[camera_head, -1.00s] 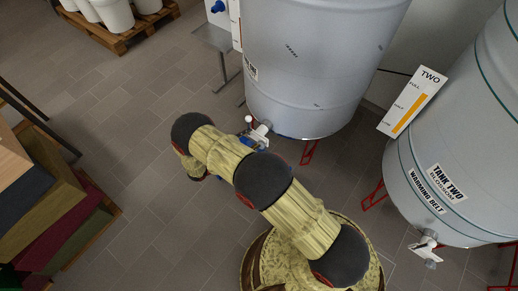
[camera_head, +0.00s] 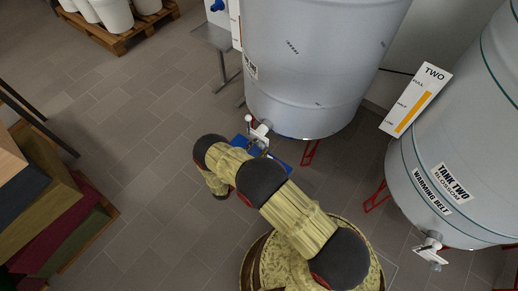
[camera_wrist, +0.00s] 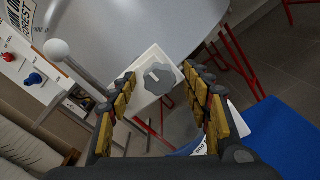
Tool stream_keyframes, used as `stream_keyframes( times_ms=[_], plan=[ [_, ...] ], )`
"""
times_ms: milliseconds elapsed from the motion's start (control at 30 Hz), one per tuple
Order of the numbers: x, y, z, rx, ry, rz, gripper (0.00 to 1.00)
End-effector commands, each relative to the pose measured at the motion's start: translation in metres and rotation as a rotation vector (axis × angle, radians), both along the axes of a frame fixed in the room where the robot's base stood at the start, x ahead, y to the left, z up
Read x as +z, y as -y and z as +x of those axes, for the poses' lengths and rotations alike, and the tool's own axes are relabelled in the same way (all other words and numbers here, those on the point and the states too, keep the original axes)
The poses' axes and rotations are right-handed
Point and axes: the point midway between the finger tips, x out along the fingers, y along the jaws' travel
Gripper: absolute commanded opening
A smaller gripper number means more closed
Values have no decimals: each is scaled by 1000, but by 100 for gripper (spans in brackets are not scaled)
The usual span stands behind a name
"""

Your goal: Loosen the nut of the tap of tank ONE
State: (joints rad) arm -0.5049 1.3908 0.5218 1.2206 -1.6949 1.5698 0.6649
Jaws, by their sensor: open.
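Tank ONE (camera_head: 315,70) is the large pale grey tank at top centre in the head view. Its white tap (camera_head: 258,131) juts out low on its near side, above the floor. In the wrist view the tap's white body (camera_wrist: 150,68) carries a grey lobed nut (camera_wrist: 159,78). A lever with a white ball (camera_wrist: 57,50) stands out to the left. My gripper (camera_wrist: 159,82) is open, its two yellow-and-black fingers on either side of the nut in the picture. The nut appears ahead of the fingers; I cannot tell any contact.
A blue flat item (camera_head: 282,166) lies under the tap and fills the lower right of the wrist view (camera_wrist: 285,135). Tank TWO (camera_head: 455,130) with its own tap (camera_head: 430,250) stands right. Red legs (camera_head: 310,152) support tank ONE. Open floor (camera_head: 130,130) lies left.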

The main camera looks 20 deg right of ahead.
Motion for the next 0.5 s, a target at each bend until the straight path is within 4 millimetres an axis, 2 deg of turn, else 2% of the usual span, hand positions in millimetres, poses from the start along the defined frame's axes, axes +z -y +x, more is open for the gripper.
stream_keyframes(
  times_ms=[100, 367, 500],
  plan=[
    [0, 6, 4, -1, 0, 0, 49],
    [0, 7, 5, 0, 0, 0, 49],
    [0, 7, 5, 0, 0, 0, 42]
  ],
)
